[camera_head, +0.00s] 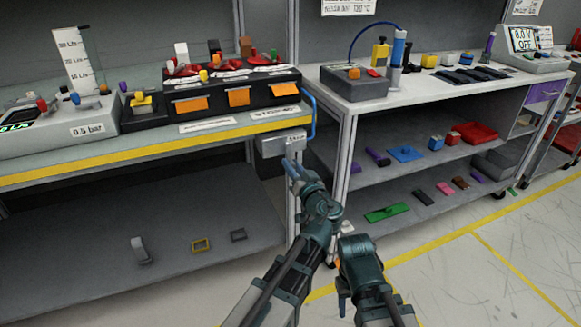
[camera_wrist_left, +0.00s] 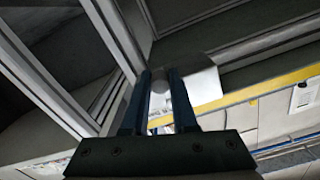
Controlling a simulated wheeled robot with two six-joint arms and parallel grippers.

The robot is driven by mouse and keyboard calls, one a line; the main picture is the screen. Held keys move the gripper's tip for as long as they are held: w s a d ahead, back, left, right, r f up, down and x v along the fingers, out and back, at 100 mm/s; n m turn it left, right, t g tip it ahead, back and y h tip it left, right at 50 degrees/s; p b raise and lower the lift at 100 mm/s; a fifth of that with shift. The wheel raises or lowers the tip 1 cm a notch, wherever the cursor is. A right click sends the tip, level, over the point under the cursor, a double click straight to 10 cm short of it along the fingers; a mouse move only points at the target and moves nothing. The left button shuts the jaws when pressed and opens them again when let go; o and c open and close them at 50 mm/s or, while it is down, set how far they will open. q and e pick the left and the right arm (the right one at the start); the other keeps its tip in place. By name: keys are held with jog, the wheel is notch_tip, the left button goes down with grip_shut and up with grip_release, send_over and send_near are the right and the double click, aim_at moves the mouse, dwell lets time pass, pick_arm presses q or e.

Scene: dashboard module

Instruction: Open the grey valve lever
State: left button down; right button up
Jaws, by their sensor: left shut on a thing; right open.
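The left bench has a yellow front edge (camera_head: 150,150) and carries a black module with orange tags (camera_head: 235,96). A blue hose (camera_head: 313,115) runs down beside the box. A right bench (camera_head: 345,103) with loaded shelves stands close by. Floor is clear at the lower right.

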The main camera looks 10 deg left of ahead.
pick_arm(q)
jog(key=shift+d, duration=0.1)
dwell(0.4)
jog(key=c, duration=0.7)
grip_release()
